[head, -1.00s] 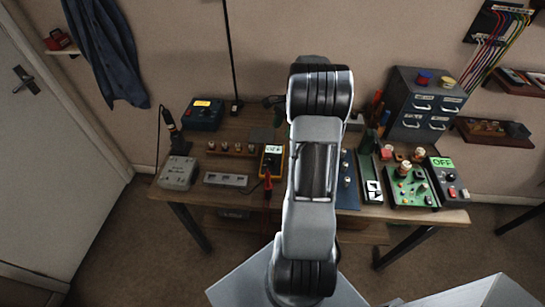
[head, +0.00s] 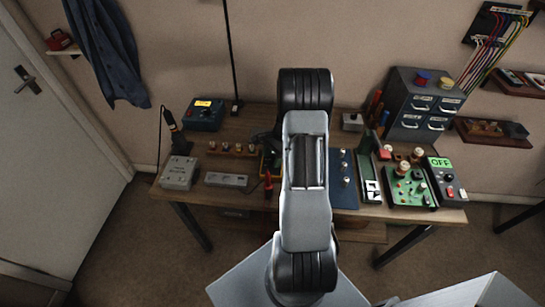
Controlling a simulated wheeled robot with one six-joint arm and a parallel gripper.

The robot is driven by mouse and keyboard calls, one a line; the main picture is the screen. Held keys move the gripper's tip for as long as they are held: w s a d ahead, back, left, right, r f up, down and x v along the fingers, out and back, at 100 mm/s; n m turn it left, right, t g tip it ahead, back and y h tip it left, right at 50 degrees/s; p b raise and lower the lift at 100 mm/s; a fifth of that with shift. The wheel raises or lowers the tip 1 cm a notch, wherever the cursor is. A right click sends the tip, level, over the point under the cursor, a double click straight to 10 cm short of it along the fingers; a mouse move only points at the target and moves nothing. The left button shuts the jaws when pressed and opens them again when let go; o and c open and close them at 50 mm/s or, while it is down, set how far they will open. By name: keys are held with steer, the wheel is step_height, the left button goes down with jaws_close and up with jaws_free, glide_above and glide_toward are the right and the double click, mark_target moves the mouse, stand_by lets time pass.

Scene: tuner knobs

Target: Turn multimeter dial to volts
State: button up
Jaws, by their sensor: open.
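The yellow multimeter (head: 264,166) lies on the workbench, left of my arm in the head view. Only a sliver of its yellow edge shows; its dial and most of its face are hidden behind my arm and gripper. My gripper (head: 265,146) shows as a dark shape beside my arm, over the upper part of the multimeter. It is open, and I see nothing held in it. Whether it touches the dial cannot be told. A red probe (head: 268,184) is at the multimeter's lower end.
On the wooden workbench (head: 228,201), a grey box (head: 178,172), a grey strip (head: 226,180) and a blue meter (head: 204,114) stand to the left.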

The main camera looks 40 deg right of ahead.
steer(key=shift+c, duration=0.2)
steer(key=c, duration=0.9)
steer(key=shift+o, duration=0.2)
steer(key=m+t, duration=0.1)
steer(key=m, duration=0.2)
steer(key=m+t, duration=0.1)
steer(key=m, duration=0.1)
steer(key=shift+s+m+h, duration=0.15)
steer(key=shift+m+h, duration=0.15)
steer(key=shift+m, duration=0.1)
steer(key=m+t, duration=0.1)
steer(key=m, duration=0.2)
steer(key=m+t+h, duration=0.1)
steer(key=m, duration=0.1)
steer(key=shift+a+m, duration=0.1)
steer(key=shift+m, duration=0.3)
steer(key=shift+h, duration=0.3)
steer(key=o, duration=0.9)
